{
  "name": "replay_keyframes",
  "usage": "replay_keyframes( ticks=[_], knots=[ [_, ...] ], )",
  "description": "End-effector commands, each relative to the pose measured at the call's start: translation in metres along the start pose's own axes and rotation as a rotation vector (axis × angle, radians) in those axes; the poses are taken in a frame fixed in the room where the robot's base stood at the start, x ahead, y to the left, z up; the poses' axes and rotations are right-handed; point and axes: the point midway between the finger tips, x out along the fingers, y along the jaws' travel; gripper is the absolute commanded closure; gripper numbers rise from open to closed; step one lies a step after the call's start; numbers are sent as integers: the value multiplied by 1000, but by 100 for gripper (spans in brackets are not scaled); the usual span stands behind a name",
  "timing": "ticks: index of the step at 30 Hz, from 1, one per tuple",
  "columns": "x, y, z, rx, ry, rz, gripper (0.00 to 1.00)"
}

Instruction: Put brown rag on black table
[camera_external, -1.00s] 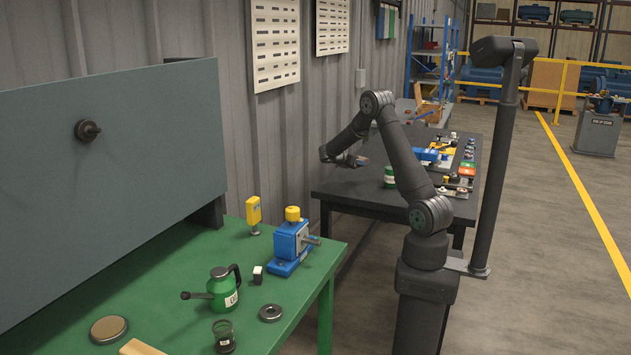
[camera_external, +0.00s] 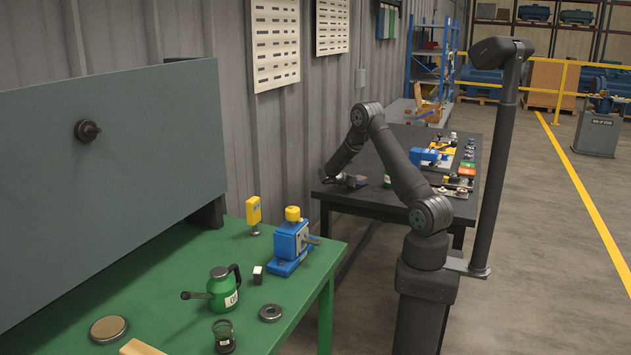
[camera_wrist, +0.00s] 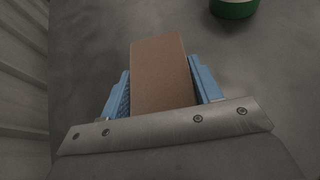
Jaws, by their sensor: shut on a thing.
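The brown rag (camera_wrist: 163,75) looks like a flat brown block in the wrist view, gripped between two blue finger pads. My gripper (camera_external: 345,180) is shut on it, low over the near left end of the black table (camera_external: 335,194). My gripper hides the rag's near end in the wrist view.
A green can (camera_wrist: 234,7) stands on the black table to the right of the rag. Blue and yellow parts (camera_external: 428,156) lie farther right. The corrugated wall (camera_wrist: 22,90) is close on the left. A green workbench (camera_external: 180,262) stands at front left.

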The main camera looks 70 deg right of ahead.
Motion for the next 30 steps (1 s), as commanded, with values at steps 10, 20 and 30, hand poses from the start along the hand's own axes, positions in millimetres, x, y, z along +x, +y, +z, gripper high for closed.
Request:
replay_keyframes(
  ticks=[10,20,30],
  knots=[
    [1,0,-2,0,0,0,20],
    [-7,1,0,-1,1,2,20],
    [-76,1,0,0,-1,5,20]
  ],
)
